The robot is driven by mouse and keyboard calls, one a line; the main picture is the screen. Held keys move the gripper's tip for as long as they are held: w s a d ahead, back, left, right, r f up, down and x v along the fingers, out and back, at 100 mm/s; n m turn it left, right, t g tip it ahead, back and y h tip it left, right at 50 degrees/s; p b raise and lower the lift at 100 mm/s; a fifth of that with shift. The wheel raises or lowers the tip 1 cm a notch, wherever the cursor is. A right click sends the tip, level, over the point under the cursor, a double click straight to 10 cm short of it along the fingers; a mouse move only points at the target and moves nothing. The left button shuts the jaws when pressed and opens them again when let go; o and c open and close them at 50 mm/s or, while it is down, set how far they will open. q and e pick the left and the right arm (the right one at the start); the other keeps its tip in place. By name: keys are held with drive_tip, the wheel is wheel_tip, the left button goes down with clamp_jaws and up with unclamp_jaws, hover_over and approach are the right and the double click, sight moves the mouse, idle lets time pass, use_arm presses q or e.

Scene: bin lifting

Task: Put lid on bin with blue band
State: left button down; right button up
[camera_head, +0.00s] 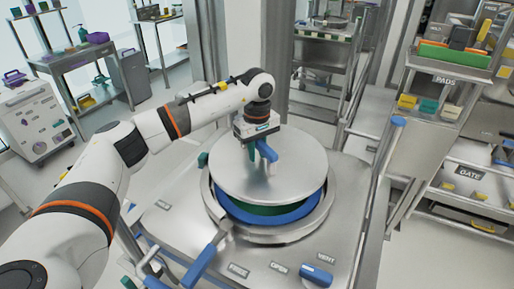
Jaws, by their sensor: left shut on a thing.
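The lid (285,180) is a round, brushed-metal disc in the middle of the view. Under the lid's near edge shows the bin with the blue band (285,217), set in a round metal ring. A green strip shows between the lid's edge and the blue band. The lid covers most of the bin's top, and I cannot tell whether it touches the rim. My right gripper is not in view.
The bin's ring is set in a metal counter (345,235) with labels. A blue-handled lever (199,268) stands at its near left, and a blue grip (317,274) lies near the front. Shelves with pads (445,78) stand at the right. A cart and racks stand at the left.

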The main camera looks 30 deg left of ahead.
sight(257, 160)
use_arm(q)
drive_tip(key=shift+f+b, duration=1.5)
drive_tip(key=shift+f, duration=1.3)
drive_tip(key=shift+f+b, duration=0.65)
drive_tip(key=shift+f, duration=0.15)
drive_tip(key=shift+f, duration=0.15)
